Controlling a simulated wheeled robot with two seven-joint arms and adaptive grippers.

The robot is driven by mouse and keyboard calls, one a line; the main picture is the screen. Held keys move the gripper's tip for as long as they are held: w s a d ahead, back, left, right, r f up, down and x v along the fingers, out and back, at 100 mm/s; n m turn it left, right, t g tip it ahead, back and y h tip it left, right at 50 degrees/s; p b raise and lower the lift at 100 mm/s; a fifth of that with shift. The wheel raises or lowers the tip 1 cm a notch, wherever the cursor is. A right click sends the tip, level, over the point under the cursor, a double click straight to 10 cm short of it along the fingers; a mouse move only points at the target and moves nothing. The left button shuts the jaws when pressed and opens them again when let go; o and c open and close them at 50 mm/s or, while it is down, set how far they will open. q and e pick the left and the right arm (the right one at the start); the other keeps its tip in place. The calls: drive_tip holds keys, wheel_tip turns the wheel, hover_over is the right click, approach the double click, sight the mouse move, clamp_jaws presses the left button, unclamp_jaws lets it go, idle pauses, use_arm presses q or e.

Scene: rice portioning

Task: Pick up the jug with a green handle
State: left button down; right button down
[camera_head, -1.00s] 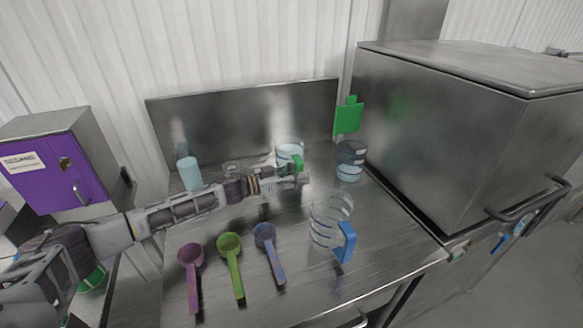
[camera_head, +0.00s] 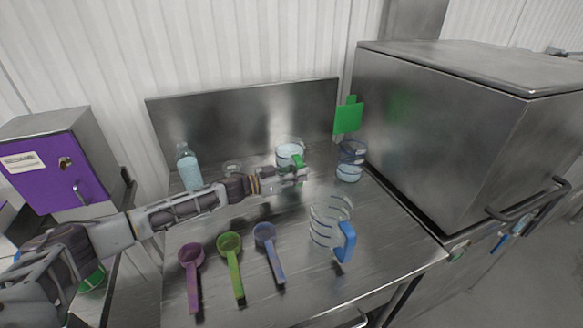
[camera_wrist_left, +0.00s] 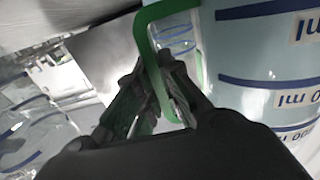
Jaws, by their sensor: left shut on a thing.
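The jug with a green handle (camera_head: 288,151) stands at the back middle of the steel table, clear with bluish contents. In the left wrist view the jug (camera_wrist_left: 262,60) fills the right side, with blue lines and "ml" labels. Its green handle (camera_wrist_left: 143,38) runs down between my fingers. My left gripper (camera_head: 299,172) is at the handle, on the near right side of the jug; in the left wrist view the gripper (camera_wrist_left: 160,95) is shut on the handle. I cannot tell whether the jug's base is off the table. My right gripper is not in view.
A clear jug with a blue handle (camera_head: 345,240) stands at front right. Purple (camera_head: 191,257), green (camera_head: 230,245) and blue (camera_head: 265,236) scoops lie in front. A bottle (camera_head: 188,168) stands back left, a dark-topped container (camera_head: 350,162) back right. A steel cabinet (camera_head: 450,130) bounds the right.

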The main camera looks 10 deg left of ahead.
use_arm(q)
drive_tip(key=shift+w+r, duration=0.1)
drive_tip(key=shift+r, duration=0.05)
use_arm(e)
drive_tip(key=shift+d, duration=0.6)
use_arm(q)
drive_tip(key=shift+r, duration=0.1)
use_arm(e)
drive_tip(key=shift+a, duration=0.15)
